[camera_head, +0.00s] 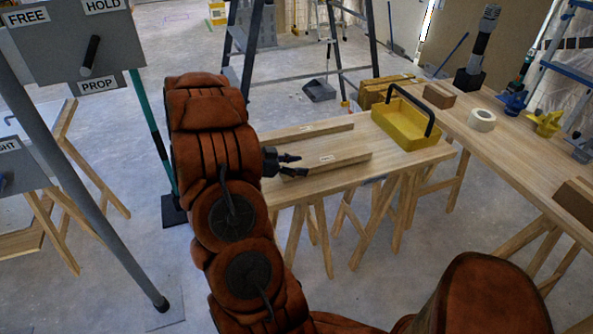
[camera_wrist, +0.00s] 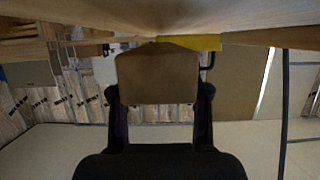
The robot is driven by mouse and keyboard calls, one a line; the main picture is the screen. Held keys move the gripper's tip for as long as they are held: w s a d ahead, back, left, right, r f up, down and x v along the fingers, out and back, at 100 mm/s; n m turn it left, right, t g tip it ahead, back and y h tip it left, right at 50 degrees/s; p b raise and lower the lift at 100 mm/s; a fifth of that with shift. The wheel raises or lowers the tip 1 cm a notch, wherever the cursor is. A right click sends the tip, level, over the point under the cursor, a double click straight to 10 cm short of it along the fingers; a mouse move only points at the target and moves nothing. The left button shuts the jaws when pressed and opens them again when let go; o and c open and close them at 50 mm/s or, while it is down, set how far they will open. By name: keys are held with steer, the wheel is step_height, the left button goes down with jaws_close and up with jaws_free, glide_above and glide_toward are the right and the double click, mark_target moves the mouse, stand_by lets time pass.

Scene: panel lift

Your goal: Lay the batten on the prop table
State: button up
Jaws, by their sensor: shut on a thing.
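Two pale wooden battens with small white labels show in the head view. The far batten (camera_head: 307,130) lies on a wooden trestle table (camera_head: 425,153). My gripper (camera_head: 290,166) is at the left end of the near batten (camera_head: 345,160), shut on it. The near batten is over the table's front part, roughly level; I cannot tell whether it touches the top. In the wrist view the batten's brown end (camera_wrist: 157,78) fills the space between my two dark fingers (camera_wrist: 158,112). Which table is the prop table is not marked in view.
A yellow toolbox (camera_head: 407,124) with a dark handle stands to the right on the same table. A long bench (camera_head: 520,147) with a tape roll (camera_head: 481,120) and clamps runs along the right. A grey lever panel (camera_head: 70,42) marked FREE, HOLD and PROP stands at left.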

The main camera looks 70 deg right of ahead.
steer(key=shift+f, duration=1)
steer(key=o, duration=1.3)
steer(key=shift+f, duration=0.1)
steer(key=shift+r+v, duration=0.2)
steer(key=shift+v, duration=5.85)
